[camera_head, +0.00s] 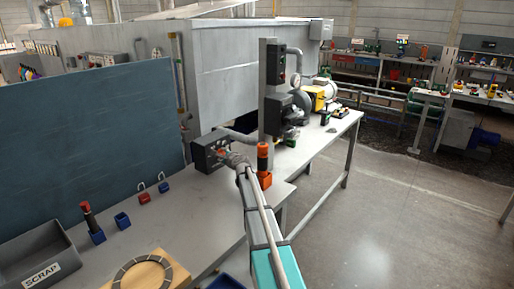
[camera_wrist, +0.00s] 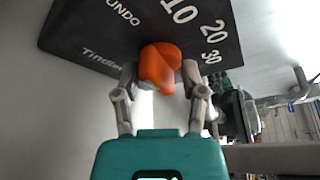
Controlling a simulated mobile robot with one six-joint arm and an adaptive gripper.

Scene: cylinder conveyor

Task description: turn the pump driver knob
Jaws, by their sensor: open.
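The pump driver is a dark box (camera_head: 208,155) on the grey bench, and it also shows close up in the wrist view (camera_wrist: 95,40). Its face carries white marks reading UNDO, 10, 20 and 30. The orange knob (camera_wrist: 160,64) sticks out from that face. My gripper (camera_wrist: 160,84) is open, with one finger on each side of the knob at its near end. I cannot tell whether the fingers touch it. In the head view my gripper (camera_head: 232,158) is at the box front and largely hides the knob.
Open floor (camera_head: 400,220) lies right.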

